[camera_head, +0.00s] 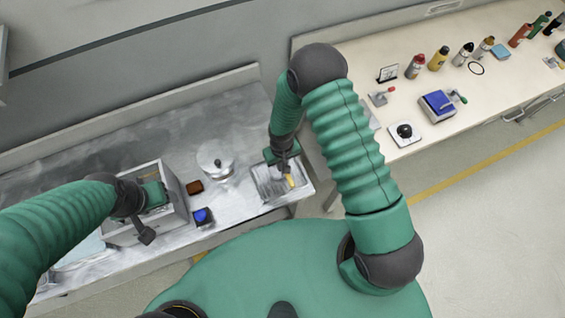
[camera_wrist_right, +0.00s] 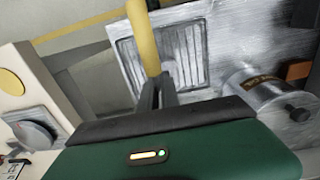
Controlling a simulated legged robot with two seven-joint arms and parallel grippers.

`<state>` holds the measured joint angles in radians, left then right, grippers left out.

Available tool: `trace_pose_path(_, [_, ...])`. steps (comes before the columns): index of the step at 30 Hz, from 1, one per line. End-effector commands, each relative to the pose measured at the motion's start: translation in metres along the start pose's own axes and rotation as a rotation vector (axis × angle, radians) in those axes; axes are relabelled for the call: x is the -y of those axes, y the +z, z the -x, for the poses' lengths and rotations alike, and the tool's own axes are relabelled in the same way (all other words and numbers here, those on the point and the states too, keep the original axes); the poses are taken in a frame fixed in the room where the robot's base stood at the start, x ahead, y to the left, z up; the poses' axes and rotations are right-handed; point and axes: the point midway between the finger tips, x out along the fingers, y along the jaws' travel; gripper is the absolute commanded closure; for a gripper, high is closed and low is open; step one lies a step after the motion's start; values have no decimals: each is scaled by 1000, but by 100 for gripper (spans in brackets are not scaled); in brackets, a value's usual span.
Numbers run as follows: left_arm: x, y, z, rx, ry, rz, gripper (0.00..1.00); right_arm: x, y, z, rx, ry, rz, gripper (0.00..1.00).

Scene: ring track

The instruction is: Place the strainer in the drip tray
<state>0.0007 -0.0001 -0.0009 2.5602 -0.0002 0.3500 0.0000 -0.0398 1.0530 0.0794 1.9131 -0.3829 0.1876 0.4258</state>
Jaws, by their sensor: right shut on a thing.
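My right gripper (camera_head: 285,165) is shut on a yellow bar, likely the strainer's handle (camera_head: 291,181). In the right wrist view, the yellow bar (camera_wrist_right: 143,38) rises from between the dark fingertips (camera_wrist_right: 158,88) toward the top edge; the strainer's basket cannot be made out. The drip tray (camera_head: 265,188), a grey rectangle with a ribbed surface, lies under the right gripper at the metal counter's right end. It also shows behind the yellow bar in the wrist view (camera_wrist_right: 187,68). Whether they touch is unclear. My left gripper (camera_head: 148,212) is over a metal box; its jaws are unclear.
A silver lidded pot (camera_head: 215,162) stands left of the tray, with a brown block (camera_head: 195,187) and a blue-topped box (camera_head: 203,217) nearby. The metal box (camera_head: 178,222) is further left. The pale table (camera_head: 455,95) at right holds several bottles and a dial plate (camera_head: 405,132).

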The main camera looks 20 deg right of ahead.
Motion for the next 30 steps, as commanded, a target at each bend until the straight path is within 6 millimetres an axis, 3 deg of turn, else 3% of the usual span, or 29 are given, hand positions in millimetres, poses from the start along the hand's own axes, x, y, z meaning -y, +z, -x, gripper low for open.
trace_pose_path(4, [0, 1, -3, 0, 0, -1, 34, -7, 1, -4, 0, -6, -6, 100])
trace_pose_path(5, [0, 0, -2, 0, 0, -1, 34, -8, 2, -4, 1, -7, -6, 91])
trace_pose_path(9, [-1, 0, -2, 0, 1, -2, 34, -8, 2, -3, 1, -7, -6, 73])
trace_pose_path(23, [0, 0, 0, 0, 0, -1, 34, 0, 0, 2, 1, 3, -5, 72])
trace_pose_path(26, [0, 0, -3, 0, 0, -1, 34, -3, 0, 14, -2, -1, -7, 72])
trace_pose_path(30, [0, 2, -7, 0, 0, -1, 34, -6, -1, 47, -5, -4, -9, 72])
